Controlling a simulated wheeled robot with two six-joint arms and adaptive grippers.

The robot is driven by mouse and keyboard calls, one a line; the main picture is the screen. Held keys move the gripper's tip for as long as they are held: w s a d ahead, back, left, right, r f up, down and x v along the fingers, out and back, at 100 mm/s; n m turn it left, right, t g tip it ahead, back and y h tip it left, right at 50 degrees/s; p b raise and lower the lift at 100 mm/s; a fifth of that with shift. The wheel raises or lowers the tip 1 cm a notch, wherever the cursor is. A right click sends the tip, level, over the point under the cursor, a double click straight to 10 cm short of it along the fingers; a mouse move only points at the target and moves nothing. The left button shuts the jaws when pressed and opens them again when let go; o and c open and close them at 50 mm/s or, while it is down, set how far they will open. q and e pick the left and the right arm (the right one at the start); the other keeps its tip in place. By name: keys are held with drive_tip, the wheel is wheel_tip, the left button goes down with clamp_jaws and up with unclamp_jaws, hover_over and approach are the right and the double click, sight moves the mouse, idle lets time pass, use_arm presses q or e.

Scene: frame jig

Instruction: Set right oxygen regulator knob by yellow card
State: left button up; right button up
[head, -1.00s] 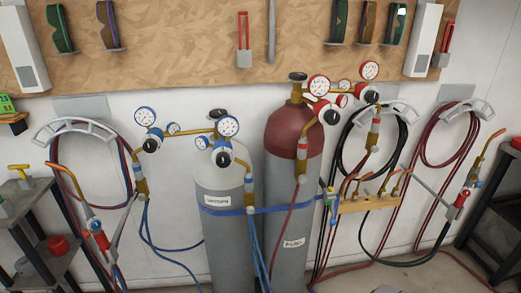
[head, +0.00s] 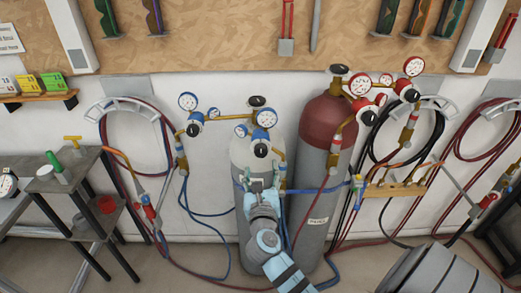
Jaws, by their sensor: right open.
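The right oxygen regulator, with blue gauges (head: 266,118), sits on the grey oxygen cylinder (head: 243,153). Its black knob (head: 261,151) faces me. My right gripper (head: 261,183) is open, just below this knob and in front of the cylinder, apart from the knob as far as I can tell. The left oxygen regulator (head: 196,118) has its own black knob (head: 193,130). The yellow card (head: 27,84) stands on a small wall shelf at the far left, between a white and a green card; its writing is too small to read. My left gripper is out of view.
A red-topped cylinder (head: 328,120) with red-gauge regulators stands close on the right. Blue hoses hang around the cylinders. A torch rack (head: 395,190) is to the right. A dark shelf cart (head: 70,178) stands at the left.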

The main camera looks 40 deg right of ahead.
sight(261, 153)
drive_tip(key=b+x, duration=0.1)
drive_tip(key=x, duration=0.9)
drive_tip(key=shift+d+f, duration=0.1)
drive_tip(key=shift+c, duration=0.5)
drive_tip(key=c, duration=1.1)
drive_tip(key=shift+m, duration=0.3)
